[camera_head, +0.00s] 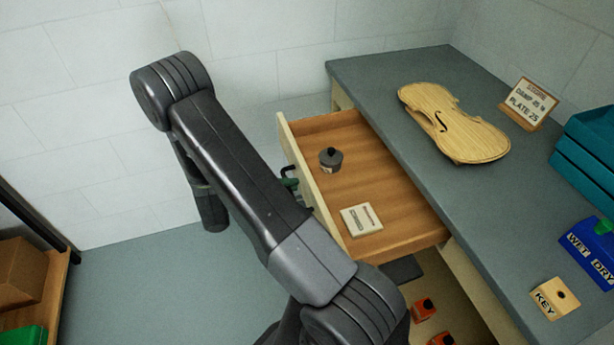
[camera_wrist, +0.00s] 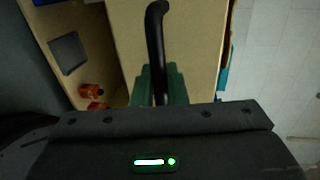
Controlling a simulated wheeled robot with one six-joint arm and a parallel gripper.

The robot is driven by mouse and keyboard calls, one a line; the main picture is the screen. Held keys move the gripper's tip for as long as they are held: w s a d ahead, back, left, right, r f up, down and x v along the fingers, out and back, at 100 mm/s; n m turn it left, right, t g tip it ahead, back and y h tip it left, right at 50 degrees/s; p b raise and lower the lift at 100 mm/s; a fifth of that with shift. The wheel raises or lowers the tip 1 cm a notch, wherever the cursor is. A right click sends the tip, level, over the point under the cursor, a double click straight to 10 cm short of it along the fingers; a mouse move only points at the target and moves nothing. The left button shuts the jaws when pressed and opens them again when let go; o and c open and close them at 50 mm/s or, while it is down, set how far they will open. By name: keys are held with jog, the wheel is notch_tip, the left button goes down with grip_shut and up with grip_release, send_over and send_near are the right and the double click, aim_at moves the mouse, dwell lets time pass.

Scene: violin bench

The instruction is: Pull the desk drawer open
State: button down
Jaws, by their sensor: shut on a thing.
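The desk drawer (camera_head: 398,200) is pulled out from under the grey desk top, its wooden inside showing in the head view. Inside it are a small dark lidded pot (camera_head: 330,160) and a flat pale block (camera_head: 361,220). My gripper (camera_wrist: 158,88) is shut on the black drawer handle (camera_wrist: 156,40), with its green fingers on both sides of the bar. The pale drawer front (camera_wrist: 180,50) fills the middle of the wrist view. In the head view my arm covers part of the drawer front, and only a bit of the green fingers shows beside it.
Orange items (camera_head: 424,308) sit below the desk. A shelf with a brown box (camera_head: 22,275) stands at left.

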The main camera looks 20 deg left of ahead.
jog(key=shift+f+v, duration=0.25)
jog(key=shift+v, duration=0.85)
jog(key=c, duration=1.5)
grip_release()
jog(key=shift+c, duration=0.2)
jog(key=shift+a, duration=0.15)
jog(key=v, duration=1.3)
jog(key=shift+s+a, duration=0.2)
jog(key=shift+a, duration=0.05)
jog(key=shift+d, duration=0.1)
jog(key=x, duration=1.4)
jog(key=shift+r, duration=0.15)
